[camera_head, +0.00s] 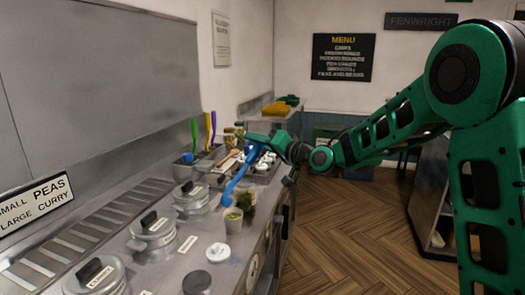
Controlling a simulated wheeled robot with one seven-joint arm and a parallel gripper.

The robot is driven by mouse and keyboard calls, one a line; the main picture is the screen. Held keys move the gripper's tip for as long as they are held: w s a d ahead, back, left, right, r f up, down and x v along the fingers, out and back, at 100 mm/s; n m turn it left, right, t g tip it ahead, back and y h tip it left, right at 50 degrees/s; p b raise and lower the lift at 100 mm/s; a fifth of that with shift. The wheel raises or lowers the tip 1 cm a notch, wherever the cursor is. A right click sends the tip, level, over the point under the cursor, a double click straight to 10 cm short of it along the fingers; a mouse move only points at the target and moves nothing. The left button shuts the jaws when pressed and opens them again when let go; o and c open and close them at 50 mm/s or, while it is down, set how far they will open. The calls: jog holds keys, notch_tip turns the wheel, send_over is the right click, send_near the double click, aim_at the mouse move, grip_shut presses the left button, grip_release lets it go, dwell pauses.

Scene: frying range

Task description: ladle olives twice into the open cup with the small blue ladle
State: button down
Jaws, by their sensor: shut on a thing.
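My gripper (257,147) is shut on the upper end of the small blue ladle (238,181), over the right side of the counter. The ladle slants down to the left. Its bowl end (228,199) is just above or beside an open pale cup (233,221) with something green at its top; I cannot tell whether they touch. A second container with dark green contents (246,199) stands close behind that cup. The bowl's contents are too small to make out. Which container holds the olives is not clear.
Lidded metal pots (152,229) line the counter (182,265) on the left. A white lid (218,252) lies in front of the cup. Upright coloured utensils (207,130) and jars (238,131) stand at the back. The wooden floor (340,225) to the right is clear.

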jog(key=s+a+r+n, duration=0.5)
jog(key=s+a+n, duration=0.4)
jog(key=s+a, duration=0.1)
jog(key=shift+a+r, duration=0.3)
dwell(0.4)
notch_tip(320, 180, up, 9)
dwell(0.6)
dwell(0.8)
